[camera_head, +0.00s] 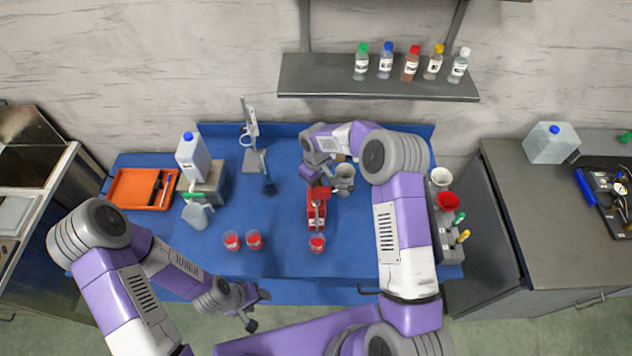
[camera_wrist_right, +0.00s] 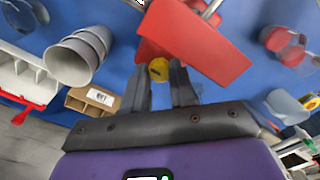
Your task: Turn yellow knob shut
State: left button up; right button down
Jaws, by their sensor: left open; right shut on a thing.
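The yellow knob (camera_wrist_right: 158,69) shows in the right wrist view at the side of a red device (camera_wrist_right: 200,42). My right gripper (camera_wrist_right: 161,82) has its two dark fingers on either side of the knob and is shut on it. In the head view the red device (camera_head: 316,222) stands on the blue bench, with my right gripper (camera_head: 321,181) at its far end; the knob is hidden there. My left gripper (camera_head: 256,309) is open and empty in front of the bench's front edge.
Cups with red contents (camera_head: 317,244) stand before and left of the device on the blue bench (camera_head: 285,266). Grey stacked cups (camera_head: 344,176) stand close to my right gripper. A stand (camera_head: 254,160), a white jug (camera_head: 194,157) and an orange tray (camera_head: 138,190) are further left.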

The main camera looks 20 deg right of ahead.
jog(key=m+b, duration=0.3)
jog(key=shift+f, duration=0.15)
jog(key=m+b, duration=0.3)
jog(key=m, duration=0.1)
jog(key=shift+m, duration=0.3)
jog(key=m+b, duration=0.1)
jog(key=m, duration=0.3)
jog(key=shift+m+b, duration=0.3)
jog(key=m, duration=0.5)
jog(key=shift+m, duration=0.3)
jog(key=c, duration=0.9)
grip_release()
